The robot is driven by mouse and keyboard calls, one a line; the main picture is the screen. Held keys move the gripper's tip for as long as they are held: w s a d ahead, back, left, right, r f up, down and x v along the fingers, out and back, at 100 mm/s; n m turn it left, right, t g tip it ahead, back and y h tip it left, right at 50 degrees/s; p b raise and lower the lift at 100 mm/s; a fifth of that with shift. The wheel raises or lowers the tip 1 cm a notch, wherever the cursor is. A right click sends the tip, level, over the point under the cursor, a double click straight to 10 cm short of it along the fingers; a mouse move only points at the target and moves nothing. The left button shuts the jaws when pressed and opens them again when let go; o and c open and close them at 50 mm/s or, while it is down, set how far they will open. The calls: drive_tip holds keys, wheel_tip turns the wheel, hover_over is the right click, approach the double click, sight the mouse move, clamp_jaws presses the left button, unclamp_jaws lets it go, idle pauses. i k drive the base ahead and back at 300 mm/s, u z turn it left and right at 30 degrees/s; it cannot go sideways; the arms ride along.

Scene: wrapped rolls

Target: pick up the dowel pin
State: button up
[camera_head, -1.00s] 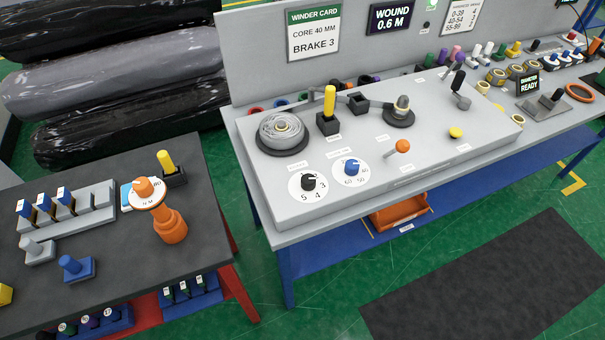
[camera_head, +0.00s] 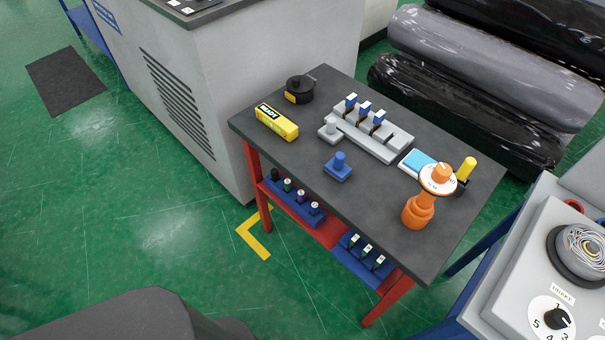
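No part in view is clearly marked as the dowel pin. On the dark-topped table (camera_head: 290,165) in the head view, a short blue peg (camera_head: 339,160) stands upright in a blue square base. A grey peg (camera_head: 330,127) stands in a grey base behind it. A yellow peg (camera_head: 466,168) stands at the right end, partly hidden by an orange tool with a white dial (camera_head: 417,211). I cannot tell which of these, if any, is the pin. My gripper is not in view.
A grey rack (camera_head: 397,143) holds several blue-topped pieces. A yellow box (camera_head: 276,122) and black round case (camera_head: 299,90) are at the table's left. Lower trays (camera_head: 296,205) hold small pieces. A grey cabinet (camera_head: 215,70) stands behind; green floor (camera_head: 170,230) is open at left.

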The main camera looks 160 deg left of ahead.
sight(274, 172)
drive_tip(key=u, duration=2.1)
drive_tip(key=i, duration=0.1)
drive_tip(key=u, duration=2.85)
drive_tip(key=k, duration=0.2)
drive_tip(key=u, duration=0.1)
